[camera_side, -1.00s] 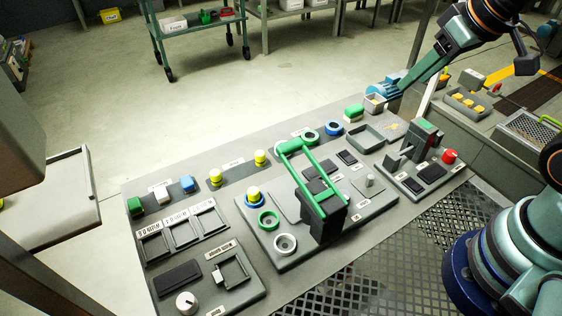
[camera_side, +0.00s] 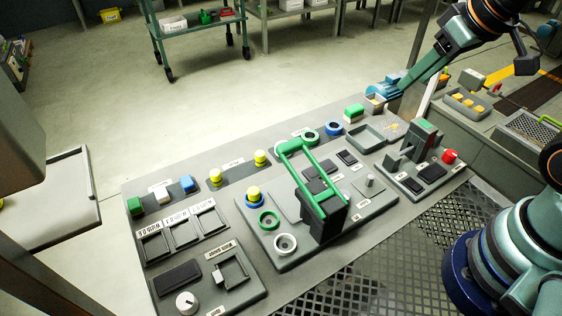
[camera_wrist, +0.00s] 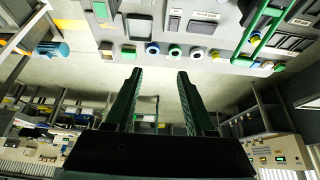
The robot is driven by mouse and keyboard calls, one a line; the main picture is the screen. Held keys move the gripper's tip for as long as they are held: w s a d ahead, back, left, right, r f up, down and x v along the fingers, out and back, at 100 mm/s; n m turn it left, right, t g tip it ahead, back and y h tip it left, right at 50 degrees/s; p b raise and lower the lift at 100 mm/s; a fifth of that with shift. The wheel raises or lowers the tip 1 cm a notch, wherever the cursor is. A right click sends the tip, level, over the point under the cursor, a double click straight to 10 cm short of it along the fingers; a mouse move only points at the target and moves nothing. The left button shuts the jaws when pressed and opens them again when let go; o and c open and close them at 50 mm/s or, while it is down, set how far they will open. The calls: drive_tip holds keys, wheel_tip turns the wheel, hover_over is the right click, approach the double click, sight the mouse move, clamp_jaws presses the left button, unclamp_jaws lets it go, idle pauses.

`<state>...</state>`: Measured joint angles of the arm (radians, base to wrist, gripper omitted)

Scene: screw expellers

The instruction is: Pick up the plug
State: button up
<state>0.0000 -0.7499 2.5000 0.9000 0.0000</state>
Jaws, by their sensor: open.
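No part is labelled plug clearly enough to read; the likeliest are the short yellow cylinders. Two stand on the back strip of the bench, one at the left (camera_side: 215,177) and one further right (camera_side: 260,158). A third yellow cylinder (camera_side: 253,193) sits in a blue ring on the raised panel. My gripper (camera_wrist: 158,72) is open, with only floor showing between its fingers in the wrist view.
A green frame (camera_side: 316,180) stands tall on the raised panel (camera_side: 290,255). A blue cylinder (camera_wrist: 50,48) shows left of the fingers in the wrist view.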

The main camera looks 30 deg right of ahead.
drive_tip(key=shift+o, duration=1.1)
